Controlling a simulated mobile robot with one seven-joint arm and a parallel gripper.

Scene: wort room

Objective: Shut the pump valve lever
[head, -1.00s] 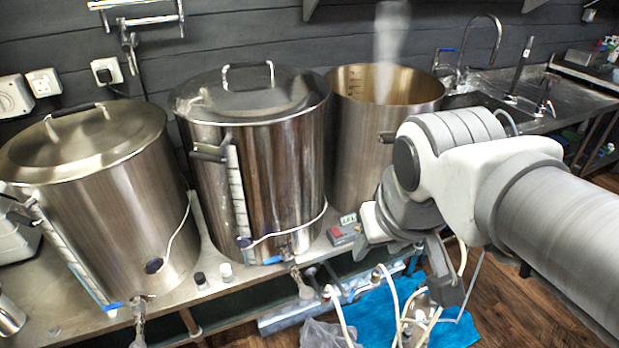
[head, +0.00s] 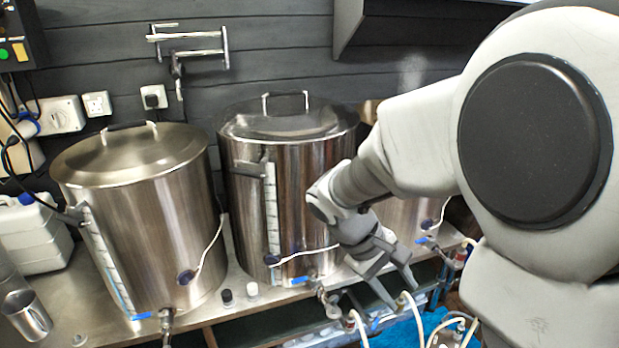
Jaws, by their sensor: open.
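My gripper (head: 402,294) is open, with its fingers pointing down in front of the shelf's right part, over pale hoses. I see nothing between the fingers. Small blue valve levers show at the foot of the left kettle (head: 141,316), the middle kettle (head: 300,280) and the right kettle (head: 421,240). Another small blue piece (head: 375,323) shows below the gripper among the hoses; I cannot tell for sure whether it is the pump valve lever. The pump itself is not clearly visible. My arm covers much of the right side.
Three steel kettles stand on a metal bench (head: 95,290) against a dark plank wall. Pale hoses (head: 413,318) rise below the gripper. A steel cup (head: 27,315) and a white canister (head: 33,235) are at the left. A blue cloth lies at the lower right.

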